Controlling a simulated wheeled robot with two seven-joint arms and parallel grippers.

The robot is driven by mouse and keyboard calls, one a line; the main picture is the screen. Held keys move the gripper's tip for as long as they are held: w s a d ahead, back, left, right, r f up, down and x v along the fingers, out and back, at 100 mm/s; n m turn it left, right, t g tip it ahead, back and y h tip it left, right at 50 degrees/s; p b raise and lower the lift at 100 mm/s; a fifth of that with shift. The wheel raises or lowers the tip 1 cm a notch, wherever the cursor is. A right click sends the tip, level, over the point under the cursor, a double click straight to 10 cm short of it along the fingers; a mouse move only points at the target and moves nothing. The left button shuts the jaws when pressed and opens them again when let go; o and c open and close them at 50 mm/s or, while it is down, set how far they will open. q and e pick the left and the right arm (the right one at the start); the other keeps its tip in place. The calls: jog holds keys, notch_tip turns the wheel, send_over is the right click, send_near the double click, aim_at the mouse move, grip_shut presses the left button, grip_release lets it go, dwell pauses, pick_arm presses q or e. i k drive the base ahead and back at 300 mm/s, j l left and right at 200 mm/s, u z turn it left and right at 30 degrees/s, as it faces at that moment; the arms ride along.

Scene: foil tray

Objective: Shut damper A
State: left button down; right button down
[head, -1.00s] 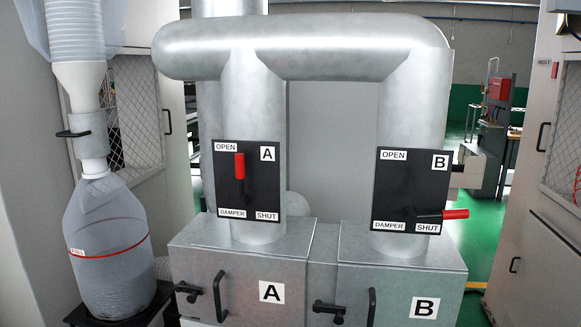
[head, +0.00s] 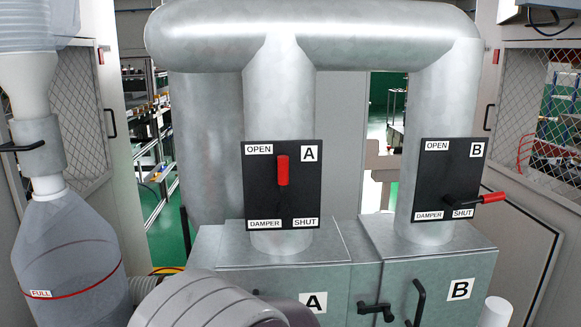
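Damper A's black plate (head: 262,205) is on the left vertical duct, with OPEN at its top and SHUT at its lower right. Its red-gripped handle (head: 282,170) stands upright in the upper middle of the plate, on the OPEN side. Damper B's plate (head: 432,180) is on the right duct; its red handle (head: 492,198) points right, just above its SHUT label. Neither gripper shows. A grey rounded link, apparently of my own arm, fills the bottom left of centre and hides part of box A.
Box A (head: 230,258) and box B (head: 400,275) stand below the ducts, with latches and black handles sticking out. A clear collection bag (head: 70,250) marked FULL hangs at left. Mesh-door cabinets flank both sides. The space before damper A's plate looks clear.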

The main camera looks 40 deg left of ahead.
aim_at(283, 161)
jog(key=k+j+z, duration=0.1)
jog(key=j, duration=0.3)
jog(key=k+j+z, duration=0.1)
jog(key=k+j, duration=0.15)
jog(key=j, duration=0.2)
jog(key=k+j+z, duration=0.1)
jog(key=j, duration=0.3)
jog(key=k+j, duration=0.3)
jog(key=j+z, duration=0.05)
